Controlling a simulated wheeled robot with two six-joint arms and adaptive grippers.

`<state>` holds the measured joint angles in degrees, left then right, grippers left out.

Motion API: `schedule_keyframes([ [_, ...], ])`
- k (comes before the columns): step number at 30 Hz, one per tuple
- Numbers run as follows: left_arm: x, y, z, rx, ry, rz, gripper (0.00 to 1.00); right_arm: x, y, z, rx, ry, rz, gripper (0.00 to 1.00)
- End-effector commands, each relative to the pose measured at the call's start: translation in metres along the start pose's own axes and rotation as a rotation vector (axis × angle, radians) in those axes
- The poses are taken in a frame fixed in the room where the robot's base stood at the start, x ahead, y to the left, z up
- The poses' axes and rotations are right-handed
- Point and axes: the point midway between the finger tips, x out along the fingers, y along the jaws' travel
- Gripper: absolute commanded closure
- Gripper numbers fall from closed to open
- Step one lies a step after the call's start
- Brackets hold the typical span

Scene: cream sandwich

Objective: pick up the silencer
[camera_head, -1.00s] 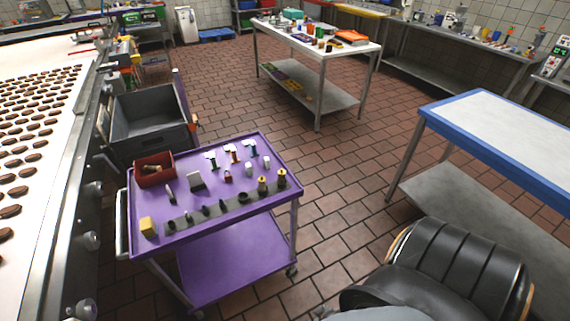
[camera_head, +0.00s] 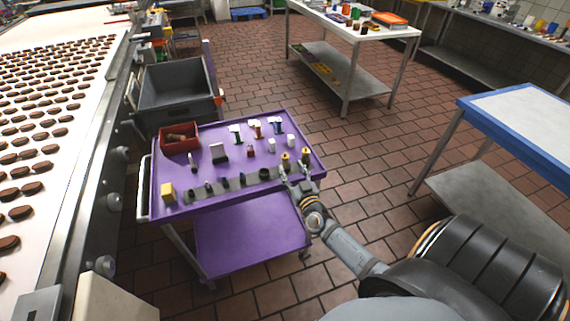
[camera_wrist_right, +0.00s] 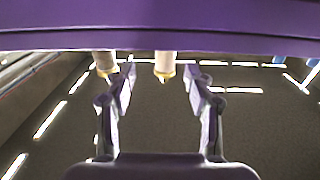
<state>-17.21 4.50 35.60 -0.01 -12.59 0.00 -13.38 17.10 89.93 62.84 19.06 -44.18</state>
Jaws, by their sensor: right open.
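Two small brass-coloured cylinders stand upright at the right end of a grey strip on the purple cart (camera_head: 235,190): one left (camera_head: 285,160), one right (camera_head: 305,154). They look like silencers, but I cannot tell which is meant. My right gripper (camera_head: 296,174) is open and empty at the cart's front right edge, close to both cylinders. In the right wrist view, one pale cylinder with a gold end (camera_wrist_right: 164,66) shows between the open fingers (camera_wrist_right: 159,78), and another (camera_wrist_right: 105,62) lies left of them. Contact is not visible. My left gripper is out of view.
The grey strip (camera_head: 236,182) holds several dark small parts. A grey crate (camera_head: 178,88) stands behind; a blue-edged table (camera_head: 525,112) stands right.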

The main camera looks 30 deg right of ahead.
Motion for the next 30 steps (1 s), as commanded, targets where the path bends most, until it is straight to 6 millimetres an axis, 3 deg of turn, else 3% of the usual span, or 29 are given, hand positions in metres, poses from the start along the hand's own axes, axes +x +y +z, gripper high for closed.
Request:
schedule_keyframes([
  [5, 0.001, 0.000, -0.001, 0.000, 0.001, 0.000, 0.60, 0.006, -0.001, 0.001, 0.001, 0.000, 0.000, 0.46],
  [15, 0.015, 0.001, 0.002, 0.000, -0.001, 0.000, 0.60, 0.054, -0.007, 0.006, 0.001, -0.001, -0.001, 0.46],
  [22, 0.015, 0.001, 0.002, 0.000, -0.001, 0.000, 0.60, 0.056, -0.007, 0.006, 0.000, -0.002, -0.001, 0.46],
  [30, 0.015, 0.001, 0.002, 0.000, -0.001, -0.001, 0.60, 0.056, -0.007, 0.006, 0.000, -0.002, -0.001, 0.80],
])
